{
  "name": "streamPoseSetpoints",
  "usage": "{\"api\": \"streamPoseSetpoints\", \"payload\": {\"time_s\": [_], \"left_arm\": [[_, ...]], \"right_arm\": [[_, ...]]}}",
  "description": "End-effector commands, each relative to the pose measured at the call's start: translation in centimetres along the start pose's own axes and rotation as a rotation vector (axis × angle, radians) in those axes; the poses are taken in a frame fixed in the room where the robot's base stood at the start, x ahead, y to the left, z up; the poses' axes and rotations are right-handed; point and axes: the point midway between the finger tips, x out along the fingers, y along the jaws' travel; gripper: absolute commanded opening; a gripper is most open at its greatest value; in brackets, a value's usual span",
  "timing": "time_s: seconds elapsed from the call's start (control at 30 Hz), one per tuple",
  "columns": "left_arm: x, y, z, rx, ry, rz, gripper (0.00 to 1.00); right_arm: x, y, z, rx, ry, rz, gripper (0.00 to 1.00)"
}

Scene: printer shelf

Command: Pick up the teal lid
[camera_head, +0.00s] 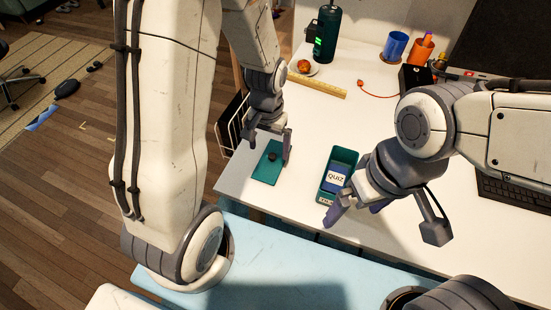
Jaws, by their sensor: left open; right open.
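The teal lid (265,174) is a flat plate with a dark knob (272,156), lying on the white desk near its left front corner. My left gripper (268,149) is open just above and behind it, with a finger on either side of the knob area. I cannot tell whether the fingers touch the lid. A teal open box (345,156) with a card marked "QUIZ" (336,178) inside stands to the right of the lid. My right gripper (354,209) is open beside the box's front right and hides part of it.
A wire rack (231,124) hangs at the desk's left edge. A keyboard (514,193) lies at right.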

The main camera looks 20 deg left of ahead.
Motion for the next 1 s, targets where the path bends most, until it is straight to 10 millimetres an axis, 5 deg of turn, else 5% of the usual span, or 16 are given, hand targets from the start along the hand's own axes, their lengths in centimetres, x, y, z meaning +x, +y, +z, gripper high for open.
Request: {"api": "streamPoseSetpoints", "payload": {"time_s": [0.5, 0.8, 1.0], "left_arm": [[6.0, 0.0, -0.4, 0.002, -0.001, 0.0, 1.0], [6.4, -0.1, -0.4, 0.001, 0.002, 0.0, 1.0], [6.4, -0.1, -0.4, 0.0, 0.001, 0.0, 0.34]], "right_arm": [[0.5, 0.0, 0.0, 0.0, 0.0, 0.0, 1.0], [0.5, 0.0, 0.0, 0.0, 0.0, 0.0, 1.0], [0.5, 0.0, 0.0, 0.0, 0.0, 0.0, 1.0]]}}
